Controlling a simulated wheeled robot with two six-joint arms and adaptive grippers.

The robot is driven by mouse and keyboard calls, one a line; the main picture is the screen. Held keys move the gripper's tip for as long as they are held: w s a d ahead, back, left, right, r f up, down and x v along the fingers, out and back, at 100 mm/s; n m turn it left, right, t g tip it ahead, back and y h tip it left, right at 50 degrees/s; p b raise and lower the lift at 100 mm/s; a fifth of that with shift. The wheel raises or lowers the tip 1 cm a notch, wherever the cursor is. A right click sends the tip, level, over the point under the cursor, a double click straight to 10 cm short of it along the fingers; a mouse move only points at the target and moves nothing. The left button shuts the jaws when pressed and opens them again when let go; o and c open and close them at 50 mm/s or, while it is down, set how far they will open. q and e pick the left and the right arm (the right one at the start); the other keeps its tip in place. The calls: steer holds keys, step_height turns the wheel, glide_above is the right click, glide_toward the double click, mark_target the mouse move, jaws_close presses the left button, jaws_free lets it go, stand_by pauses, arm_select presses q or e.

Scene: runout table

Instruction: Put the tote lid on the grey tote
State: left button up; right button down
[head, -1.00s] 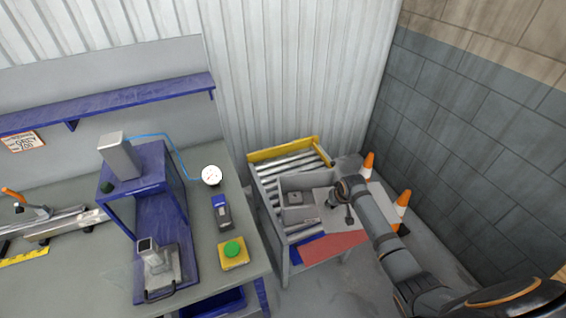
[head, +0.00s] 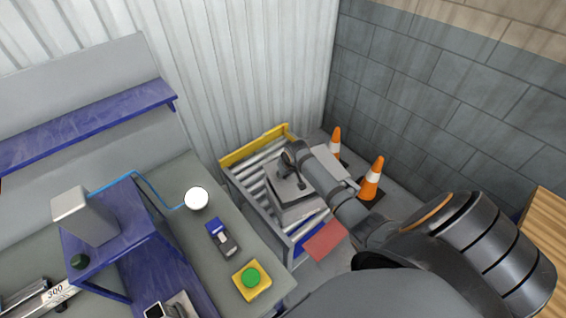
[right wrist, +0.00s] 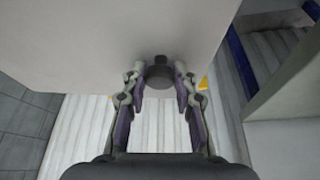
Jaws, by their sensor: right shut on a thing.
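The grey tote (head: 301,211) stands on the roller table in the head view, partly hidden by my right arm. The grey tote lid (head: 283,190) is over the tote opening. I cannot tell whether it rests on the rim or hangs just above it. My right gripper (head: 290,171) is above the lid. In the right wrist view, its two fingers (right wrist: 160,82) are shut on the dark knob of the pale lid (right wrist: 80,45). The tote's inside is hidden. My left gripper is not in view.
The roller table (head: 240,180) has a yellow end rail (head: 254,146). A red panel (head: 325,240) lies at its front. Orange cones (head: 372,180) stand by the block wall at right. The workbench (head: 180,240) at left holds a gauge (head: 196,198) and a green button box (head: 252,280).

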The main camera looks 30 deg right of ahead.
mark_target(284, 179)
steer(key=shift+w+a+r+p, duration=0.2)
steer(key=shift+p, duration=0.2)
steer(key=f+b, duration=0.1)
steer(key=f, duration=0.1)
steer(key=f+b, duration=0.1)
steer(key=f, duration=0.1)
steer(key=f+b, duration=0.2)
steer(key=shift+w+f, duration=0.1)
steer(key=shift+w, duration=0.15)
steer(key=shift+f, duration=0.25)
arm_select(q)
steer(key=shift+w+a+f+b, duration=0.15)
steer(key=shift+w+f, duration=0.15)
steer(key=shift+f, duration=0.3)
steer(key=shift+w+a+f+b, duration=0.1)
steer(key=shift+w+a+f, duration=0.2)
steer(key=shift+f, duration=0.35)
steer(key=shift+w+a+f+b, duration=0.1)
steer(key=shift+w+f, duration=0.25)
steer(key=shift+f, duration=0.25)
arm_select(e)
steer(key=shift+a+f, duration=0.1)
steer(key=shift+f, duration=0.15)
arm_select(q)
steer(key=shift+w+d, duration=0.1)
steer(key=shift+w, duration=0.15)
arm_select(e)
steer(key=shift+f, duration=0.15)
